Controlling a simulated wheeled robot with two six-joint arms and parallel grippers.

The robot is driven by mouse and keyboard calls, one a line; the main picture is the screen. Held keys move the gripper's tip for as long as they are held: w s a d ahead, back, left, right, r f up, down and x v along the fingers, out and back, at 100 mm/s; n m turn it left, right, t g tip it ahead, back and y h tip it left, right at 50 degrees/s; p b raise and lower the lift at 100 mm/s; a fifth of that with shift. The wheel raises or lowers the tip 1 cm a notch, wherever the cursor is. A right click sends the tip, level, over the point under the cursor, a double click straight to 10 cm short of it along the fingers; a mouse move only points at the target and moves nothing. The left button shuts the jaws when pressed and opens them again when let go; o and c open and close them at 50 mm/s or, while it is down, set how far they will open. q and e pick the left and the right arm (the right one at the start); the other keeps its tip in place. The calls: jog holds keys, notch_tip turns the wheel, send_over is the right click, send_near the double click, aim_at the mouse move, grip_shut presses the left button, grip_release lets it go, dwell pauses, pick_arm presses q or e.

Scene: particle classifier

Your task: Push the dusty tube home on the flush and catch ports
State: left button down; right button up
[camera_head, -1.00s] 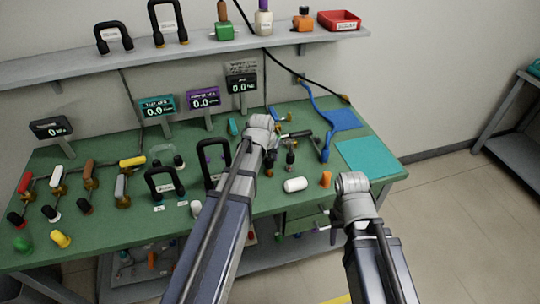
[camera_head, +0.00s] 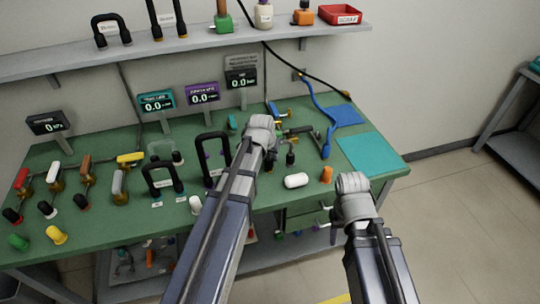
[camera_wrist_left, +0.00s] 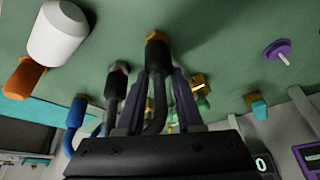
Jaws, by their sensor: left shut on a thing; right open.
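In the left wrist view my left gripper (camera_wrist_left: 159,78) is shut on a dark bent tube (camera_wrist_left: 155,114), taken as the dusty tube. One tube leg ends in a brass-coloured collar (camera_wrist_left: 156,36) against the green bench. I cannot tell how deep either end sits, and the ports are not clearly visible. In the head view my left wrist hides most of this spot; dark fittings (camera_head: 290,160) show beside it. My right wrist shows at the bench's front edge, but its jaws are hidden.
A white cylinder (camera_head: 297,181) and an orange piece (camera_head: 327,174) lie near the front edge. Black U-shaped handles (camera_head: 163,179) stand to the left. A blue hose (camera_head: 325,120) and teal mat (camera_head: 368,153) are on the right. Small displays (camera_head: 157,101) line the back.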

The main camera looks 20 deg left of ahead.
pick_arm(q)
jog(key=shift+f+b, duration=0.45)
jog(key=shift+f, duration=0.15)
jog(key=shift+c, duration=2.3)
grip_release()
jog(key=shift+r, duration=0.15)
jog(key=p+v, duration=0.7)
jog(key=shift+r, duration=0.25)
jog(key=shift+s, duration=0.15)
jog(key=s+d+f+g, duration=0.1)
jog(key=s+d+g, duration=0.15)
jog(key=s, duration=0.55)
jog(key=s+d+f+g, duration=0.1)
jog(key=s+d+g, duration=0.15)
jog(key=s, duration=0.55)
jog(key=s+d+m+y, duration=0.1)
jog(key=s+d+m, duration=0.2)
jog(key=d, duration=0.8)
jog(key=shift+s+d+r+m, duration=0.15)
jog(key=shift+s+d+m, duration=0.1)
jog(key=shift+s+m, duration=0.15)
